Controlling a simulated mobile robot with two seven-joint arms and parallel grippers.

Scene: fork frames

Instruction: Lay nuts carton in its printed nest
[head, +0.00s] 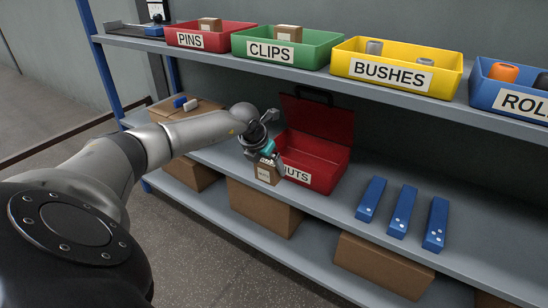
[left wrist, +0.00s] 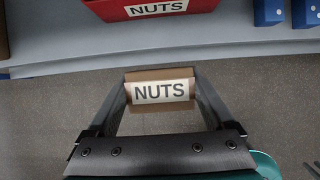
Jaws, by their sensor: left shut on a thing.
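The nuts carton (head: 266,173) is a small brown box with a white label. In the left wrist view the carton (left wrist: 160,90) reads NUTS and sits between the two fingers. My left gripper (head: 268,160) is shut on it, holding it in front of the middle shelf's front edge, with floor behind it in the wrist view. A red open-lidded box (head: 322,175) labelled NUTS stands on the middle shelf just behind the carton; it also shows at the top of the left wrist view (left wrist: 195,5). The carton and gripper hide part of its label. No printed nest can be made out. My right gripper is not in view.
The upper shelf holds bins: red PINS (head: 182,41), green CLIPS (head: 250,47), yellow BUSHES (head: 375,71) and a blue one (head: 495,98). Several blue blocks (head: 403,212) lie right of the red box. Brown cartons (head: 262,207) stand below. The shelf front between is bare.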

